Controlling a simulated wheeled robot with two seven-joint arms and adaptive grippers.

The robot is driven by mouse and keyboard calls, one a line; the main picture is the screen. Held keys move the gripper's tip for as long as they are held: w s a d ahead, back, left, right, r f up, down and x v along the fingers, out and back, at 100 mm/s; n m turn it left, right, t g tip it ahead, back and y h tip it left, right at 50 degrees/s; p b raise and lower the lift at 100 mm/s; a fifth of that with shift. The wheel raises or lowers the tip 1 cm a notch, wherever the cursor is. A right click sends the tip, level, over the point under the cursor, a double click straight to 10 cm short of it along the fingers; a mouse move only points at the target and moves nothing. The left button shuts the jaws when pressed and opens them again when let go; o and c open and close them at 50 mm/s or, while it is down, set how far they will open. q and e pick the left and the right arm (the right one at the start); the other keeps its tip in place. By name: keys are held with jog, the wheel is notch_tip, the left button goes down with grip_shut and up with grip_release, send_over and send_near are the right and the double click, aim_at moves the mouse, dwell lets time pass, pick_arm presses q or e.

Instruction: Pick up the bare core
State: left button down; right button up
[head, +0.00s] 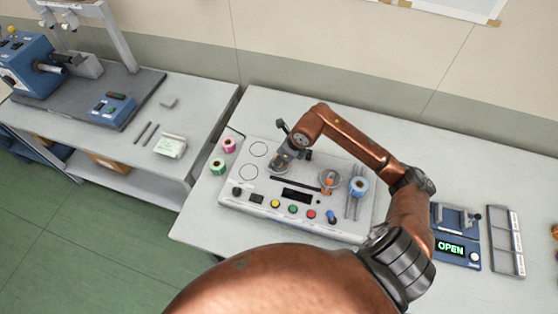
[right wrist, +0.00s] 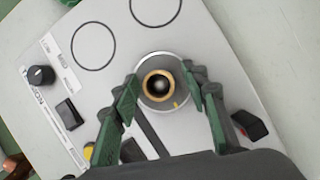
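The bare core, seen as a tan ring (right wrist: 145,87), stands end-on around a dark spindle centre on a round grey hub (right wrist: 160,107) in the right wrist view. My right gripper (right wrist: 160,78) is open, with one green-padded finger on each side of the hub. A gap shows between the fingers and the ring. In the head view my right gripper (head: 285,149) is over the left part of the rewinder panel (head: 255,212), and the core there is mostly hidden by it. My left gripper is out of view.
A second hub (head: 329,179) with orange on it and a blue roll (head: 358,187) on rails are to the right. Pink (head: 229,146) and green (head: 218,167) spools stand left. A device reading OPEN (head: 452,249) and a grey tray (head: 506,241) lie farther right.

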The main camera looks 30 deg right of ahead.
jog(key=c, duration=0.5)
jog(key=shift+c, duration=0.9)
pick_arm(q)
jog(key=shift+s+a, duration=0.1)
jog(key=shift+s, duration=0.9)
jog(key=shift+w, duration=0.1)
pick_arm(e)
jog(key=shift+r, duration=0.1)
